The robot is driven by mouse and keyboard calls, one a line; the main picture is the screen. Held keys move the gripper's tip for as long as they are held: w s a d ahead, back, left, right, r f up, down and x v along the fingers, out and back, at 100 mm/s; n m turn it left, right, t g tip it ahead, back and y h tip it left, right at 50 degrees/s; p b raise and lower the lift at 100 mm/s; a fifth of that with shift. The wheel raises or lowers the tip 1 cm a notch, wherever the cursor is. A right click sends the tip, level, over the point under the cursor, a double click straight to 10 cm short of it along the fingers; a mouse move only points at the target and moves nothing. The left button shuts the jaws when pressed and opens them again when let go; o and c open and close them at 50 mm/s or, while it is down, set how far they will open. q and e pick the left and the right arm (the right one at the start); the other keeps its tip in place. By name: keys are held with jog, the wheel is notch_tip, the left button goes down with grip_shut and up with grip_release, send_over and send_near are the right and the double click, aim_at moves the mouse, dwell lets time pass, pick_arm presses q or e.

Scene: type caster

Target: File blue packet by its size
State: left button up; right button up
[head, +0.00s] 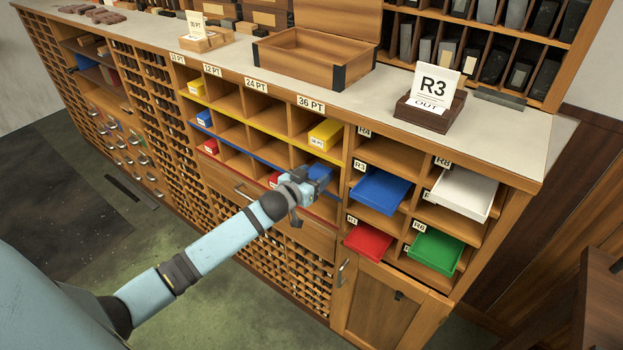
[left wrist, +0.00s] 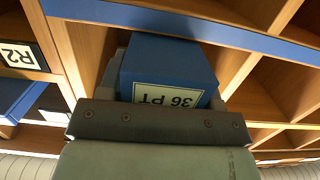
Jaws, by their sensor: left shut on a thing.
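My left gripper (head: 306,182) is shut on a blue packet (head: 321,172), with a finger on each side of it. In the left wrist view the packet (left wrist: 168,65) has a white "36 PT" label that shows upside down. The packet is at the mouth of a compartment under the "36 PT" sign (head: 311,104), between the yellow strip (head: 262,129) and the blue strip (head: 250,157). How deep it sits is hidden. Another blue packet (head: 204,117) lies in the leftmost compartment of that row. My right gripper is not in view.
A yellow packet (head: 325,133) lies in the compartment above. A red packet (head: 274,180) shows partly below. Blue (head: 380,191), white (head: 463,193), red (head: 367,242) and green (head: 435,250) trays jut out to the right. An open wooden box (head: 308,55) stands on the counter.

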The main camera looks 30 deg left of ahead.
aim_at(323, 168)
pick_arm(q)
jog(key=shift+w+d+r+b, duration=0.15)
jog(key=shift+w+b, duration=0.25)
jog(key=shift+w, duration=2.15)
jog(key=o, duration=1.4)
jog(key=shift+d, duration=0.1)
jog(key=shift+o, duration=0.2)
jog(key=shift+s+f, duration=0.2)
jog(key=shift+s, duration=0.05)
jog(key=s+a+r, duration=0.1)
jog(key=s+r, duration=0.1)
jog(key=s, duration=1.1)
jog(key=shift+s+r, duration=0.15)
jog(key=s+d+f+m+g+h+p, duration=0.1)
jog(key=s+d+f+p, duration=0.3)
jog(key=s+d, duration=0.4)
jog(key=s+d+f+m+g+h+p, duration=0.1)
jog(key=s+d+f+g+p, duration=0.3)
jog(key=s+d, duration=0.5)
jog(key=s+f+p, duration=0.1)
jog(key=s, duration=0.6)
jog(key=shift+s, duration=0.2)
